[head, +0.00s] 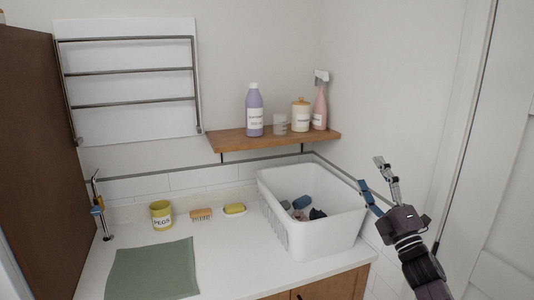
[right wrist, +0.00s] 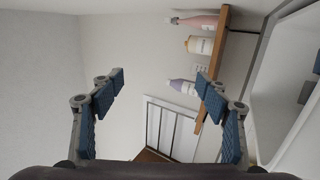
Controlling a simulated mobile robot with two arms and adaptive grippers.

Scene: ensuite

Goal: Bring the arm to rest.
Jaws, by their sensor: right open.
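My right gripper (head: 377,184) is raised at the right of the head view, beside the right end of the white laundry basket. Its fingers are apart with nothing between them. In the right wrist view my right gripper (right wrist: 160,90) shows its two blue-padded fingers wide open and empty. The white basket (head: 290,234) stands on the counter and holds several dark and coloured cloth pieces (head: 302,208). It also shows at the right of the right wrist view (right wrist: 292,85). My left gripper is not in view.
A wooden shelf (head: 270,139) on the back wall carries a purple bottle (head: 254,112), a small jar (head: 280,125), a lidded canister (head: 300,116) and a pink spray bottle (head: 320,108). A pegs cup (head: 161,215), brush (head: 201,214), yellow soap dish (head: 234,210) and green cloth (head: 152,270) lie on the counter.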

